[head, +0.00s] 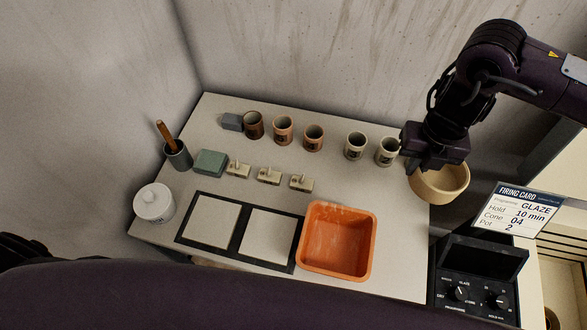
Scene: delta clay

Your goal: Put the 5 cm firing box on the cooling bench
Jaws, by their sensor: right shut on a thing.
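A cream round, open-topped box (452,190) is at the table's right edge, partly beyond it. My right gripper (432,166) comes in from the upper right and is shut on its rim. The gripper hides part of the box's far left rim. No size mark shows on the box, and I cannot tell whether it touches anything beneath. The light grey table (335,185) may be the cooling bench; no label shows. My left gripper is not in view; only dark parts of my own show at the lower left.
Several cups (313,138) stand along the table's back. An orange tray (337,240), a black-framed pair of pale tiles (268,233), a white lidded jar (154,203) and small stamps (269,176) occupy the front and middle. A firing card (518,208) stands behind a control panel (476,292) at right.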

